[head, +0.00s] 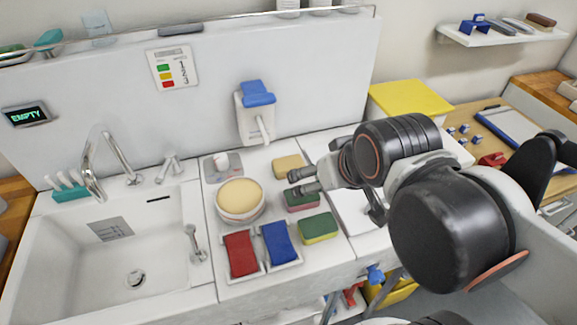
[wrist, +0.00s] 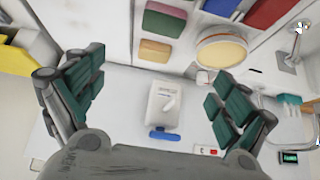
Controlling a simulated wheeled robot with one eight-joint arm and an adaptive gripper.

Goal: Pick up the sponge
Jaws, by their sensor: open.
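Three block sponges stand in a line on the white counter. The tan sponge (head: 289,166) is at the back, the red-and-green sponge (head: 302,199) in the middle, and the green-and-yellow sponge (head: 319,229) in front. My gripper (head: 298,182) is open and appears over the gap between the tan and middle sponges; its height above them is unclear. In the wrist view, my gripper (wrist: 153,75) has its fingers wide apart with nothing between them held. There the tan sponge (wrist: 155,52) and the red-and-green sponge (wrist: 164,22) lie beyond the fingertips.
A round tan-topped tub (head: 240,199) stands left of the sponges. Red (head: 240,254) and blue (head: 280,242) cloths lie in front of it. A wall dispenser (head: 253,118) with a blue lever is behind. The sink (head: 130,250) is left, a yellow-lidded box (head: 410,98) right.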

